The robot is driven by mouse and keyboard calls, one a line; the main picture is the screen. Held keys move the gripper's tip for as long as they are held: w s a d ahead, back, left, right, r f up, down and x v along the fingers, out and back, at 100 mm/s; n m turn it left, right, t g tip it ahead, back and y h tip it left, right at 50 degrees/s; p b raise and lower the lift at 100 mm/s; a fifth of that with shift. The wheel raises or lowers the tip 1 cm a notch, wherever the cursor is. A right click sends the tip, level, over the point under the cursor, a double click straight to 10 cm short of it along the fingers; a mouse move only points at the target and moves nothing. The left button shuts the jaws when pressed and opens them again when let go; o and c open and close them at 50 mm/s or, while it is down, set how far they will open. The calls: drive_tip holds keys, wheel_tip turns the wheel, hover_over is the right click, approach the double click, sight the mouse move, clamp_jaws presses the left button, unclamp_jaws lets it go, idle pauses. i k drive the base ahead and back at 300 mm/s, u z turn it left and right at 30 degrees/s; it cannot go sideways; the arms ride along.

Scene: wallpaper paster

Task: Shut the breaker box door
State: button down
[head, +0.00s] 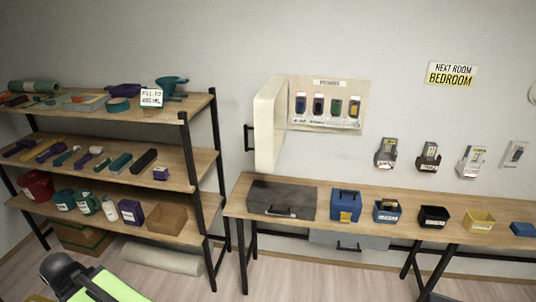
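The breaker box (326,105) is mounted on the wall above the table. Its cream door (268,125) stands open, swung out to the left on the box's left side. A dark handle (249,138) sticks out from the door's left face. Inside the box, a row of breakers in dark, blue, green and yellow shows under a small label. I cannot make out my gripper; a black part, seemingly mine, shows at the bottom left, well away from the door, with no fingertips to be seen.
A wooden table (345,205) below the box holds a dark case (282,200), a blue toolbox (345,205) and several bins. A loaded shelf (110,175) stands to the left. Several devices hang on the wall at right. Bare floor shows in front of the table.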

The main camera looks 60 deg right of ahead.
sight(270, 103)
drive_tip(key=z, duration=0.25)
drive_tip(key=i, duration=1)
drive_tip(key=u, duration=0.1)
